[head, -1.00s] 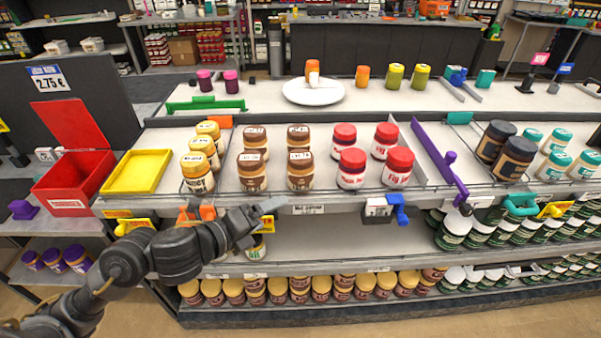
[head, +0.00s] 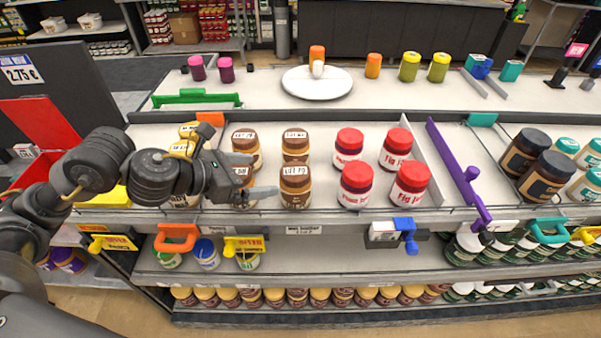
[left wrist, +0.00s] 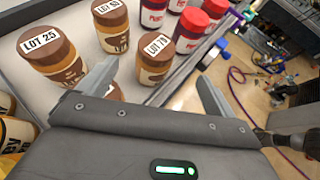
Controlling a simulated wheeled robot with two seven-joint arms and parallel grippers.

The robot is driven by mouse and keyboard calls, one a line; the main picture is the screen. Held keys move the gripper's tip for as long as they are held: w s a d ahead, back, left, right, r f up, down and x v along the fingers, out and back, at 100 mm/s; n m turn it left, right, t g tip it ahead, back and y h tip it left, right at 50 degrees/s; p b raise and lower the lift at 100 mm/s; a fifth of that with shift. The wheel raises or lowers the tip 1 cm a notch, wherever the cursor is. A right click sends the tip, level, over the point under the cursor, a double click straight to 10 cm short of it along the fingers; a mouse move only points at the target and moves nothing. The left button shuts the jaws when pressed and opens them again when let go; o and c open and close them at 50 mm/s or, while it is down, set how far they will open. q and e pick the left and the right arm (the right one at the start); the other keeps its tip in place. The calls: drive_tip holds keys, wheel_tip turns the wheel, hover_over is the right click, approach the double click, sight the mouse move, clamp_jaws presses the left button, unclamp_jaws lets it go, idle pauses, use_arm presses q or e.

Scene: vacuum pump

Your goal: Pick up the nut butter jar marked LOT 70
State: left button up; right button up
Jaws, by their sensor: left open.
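The nut butter jar marked LOT 70 (head: 295,190) stands upright on the shelf, the front right of a group of brown-lidded jars. It also shows in the left wrist view (left wrist: 153,70), beyond my fingertips and framed between them. My left gripper (head: 265,175) is open, its fingers pointing right toward that jar and apart from it. The front left brown-lidded jar (head: 242,178) is partly hidden by my gripper; part of a brown lid shows behind one finger in the left wrist view (left wrist: 114,92). My right gripper is in neither view.
Behind stand the jars marked LOT 50 (left wrist: 110,25) and LOT 25 (left wrist: 50,60). Red-lidded jars (head: 356,186) stand to the right. A white plate (head: 300,84) is on the upper level. The shelf's front edge (head: 310,216) runs below.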

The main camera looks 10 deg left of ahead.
sight(293, 172)
use_arm(q)
drive_tip(key=p+x, duration=0.1)
drive_tip(key=x, duration=0.5)
drive_tip(key=shift+w, duration=0.1)
drive_tip(key=p+x, duration=0.1)
drive_tip(key=x, duration=0.2)
drive_tip(key=shift+w+f, duration=0.2)
drive_tip(key=shift+w, duration=0.15)
drive_tip(key=shift+w+d+f, duration=0.3)
drive_tip(key=shift+w+d, duration=0.05)
drive_tip(key=shift+s+a, duration=0.1)
drive_tip(key=shift+c, duration=1)
drive_tip(key=shift+r, duration=0.1)
drive_tip(key=c, duration=1.6)
drive_tip(key=shift+o, duration=0.2)
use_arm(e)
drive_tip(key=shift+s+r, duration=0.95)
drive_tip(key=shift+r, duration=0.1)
